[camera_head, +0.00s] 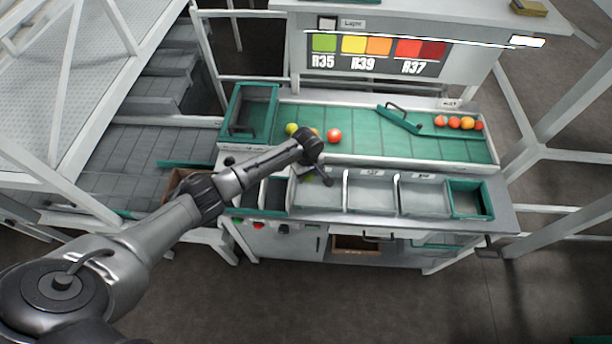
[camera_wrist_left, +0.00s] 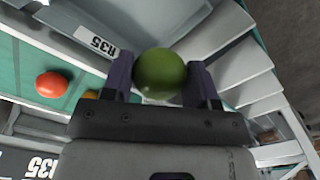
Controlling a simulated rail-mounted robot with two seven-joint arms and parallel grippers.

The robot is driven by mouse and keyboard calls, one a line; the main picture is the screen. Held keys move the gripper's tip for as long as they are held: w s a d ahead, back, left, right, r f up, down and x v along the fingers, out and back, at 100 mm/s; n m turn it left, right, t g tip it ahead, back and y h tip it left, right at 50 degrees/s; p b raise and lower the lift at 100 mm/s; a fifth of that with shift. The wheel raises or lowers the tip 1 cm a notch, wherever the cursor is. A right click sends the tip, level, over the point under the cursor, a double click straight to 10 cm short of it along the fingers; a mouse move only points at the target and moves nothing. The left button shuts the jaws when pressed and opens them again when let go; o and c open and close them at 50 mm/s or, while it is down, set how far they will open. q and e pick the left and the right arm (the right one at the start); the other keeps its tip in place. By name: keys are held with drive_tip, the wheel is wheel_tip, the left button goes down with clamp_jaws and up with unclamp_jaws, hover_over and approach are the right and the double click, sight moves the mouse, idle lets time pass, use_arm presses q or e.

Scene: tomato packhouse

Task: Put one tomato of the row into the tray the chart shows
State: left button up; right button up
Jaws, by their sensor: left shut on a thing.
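My left gripper (camera_head: 322,174) is over the leftmost grey tray (camera_head: 318,200) of the front row. In the left wrist view the left gripper (camera_wrist_left: 162,88) is shut on a green tomato (camera_wrist_left: 160,74), which sits between its two dark fingers. A label R35 (camera_wrist_left: 97,45) shows beside a tray edge there. Behind, on the green belt (camera_head: 370,132), lie a yellow-green tomato (camera_head: 291,129), an orange one partly hidden by my arm, and a red tomato (camera_head: 334,136). The chart (camera_head: 378,50) pairs green with R35, yellow and orange with R39, reds with R37. My right gripper is not in view.
Two more grey trays (camera_head: 372,195) and a green-walled bin (camera_head: 468,198) stand to the right. A green gate (camera_head: 400,118) crosses the belt, with several tomatoes (camera_head: 454,122) beyond it. A green-rimmed box (camera_head: 248,110) is at the belt's left end.

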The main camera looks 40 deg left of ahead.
use_arm(q)
drive_tip(key=b, duration=0.6)
approach(307, 194)
drive_tip(key=shift+f+b, duration=0.9)
drive_tip(key=shift+f, duration=1.95)
drive_tip(key=shift+f, duration=0.55)
drive_tip(key=o, duration=0.8)
drive_tip(key=c, duration=0.3)
drive_tip(key=shift+r, duration=0.1)
drive_tip(key=shift+c, duration=0.2)
